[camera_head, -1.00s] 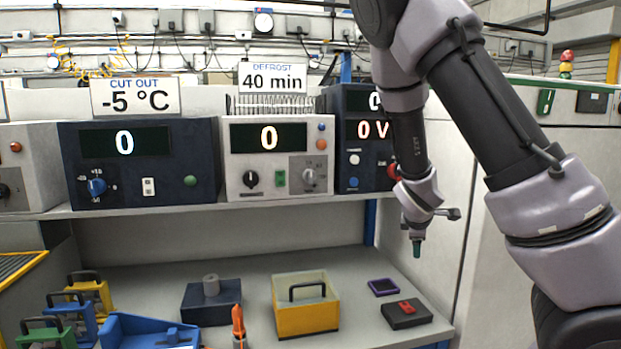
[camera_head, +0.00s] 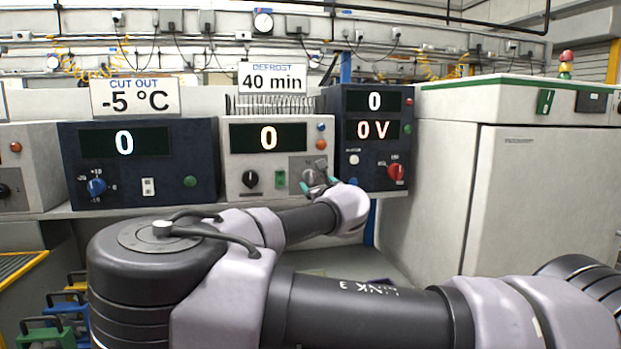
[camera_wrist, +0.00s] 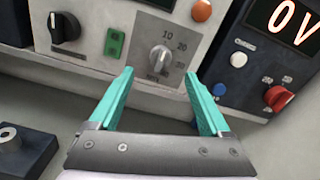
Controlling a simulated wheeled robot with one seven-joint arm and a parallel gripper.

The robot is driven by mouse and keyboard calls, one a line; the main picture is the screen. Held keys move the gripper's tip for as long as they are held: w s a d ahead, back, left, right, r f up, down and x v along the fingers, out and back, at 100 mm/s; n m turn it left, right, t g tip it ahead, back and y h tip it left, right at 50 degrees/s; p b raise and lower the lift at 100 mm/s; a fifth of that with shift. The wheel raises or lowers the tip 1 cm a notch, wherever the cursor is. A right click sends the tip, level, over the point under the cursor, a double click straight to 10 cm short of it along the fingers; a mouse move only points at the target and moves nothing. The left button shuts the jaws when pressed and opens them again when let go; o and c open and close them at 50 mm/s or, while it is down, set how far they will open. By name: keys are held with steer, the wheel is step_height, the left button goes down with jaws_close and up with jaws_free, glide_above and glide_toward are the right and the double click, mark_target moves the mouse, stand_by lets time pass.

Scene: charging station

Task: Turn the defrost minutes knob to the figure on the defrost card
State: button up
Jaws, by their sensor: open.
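The defrost card (camera_head: 272,77) reads 40 min and stands above the white unit (camera_head: 236,163), whose display (camera_head: 268,138) shows 0. The grey minutes knob (camera_wrist: 160,57) is on that unit's lower right, with 10, 20 and 30 marked around its upper right side in the wrist view. In the head view the knob (camera_head: 309,176) is partly behind my gripper (camera_head: 318,187). In the wrist view my gripper (camera_wrist: 165,100) is open and empty. Its teal fingers point at the panel, one on each side of the knob's line, and appear short of it.
On the same unit are a black knob (camera_wrist: 64,28) and a green switch (camera_wrist: 114,42). To the right, a dark unit (camera_wrist: 244,62) has a red knob (camera_wrist: 278,97). A shelf lies below, and my arm hides much of the lower bench.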

mark_target(311, 177)
steer(key=x, duration=0.9)
steer(key=shift+w+f, duration=0.1)
jaws_close()
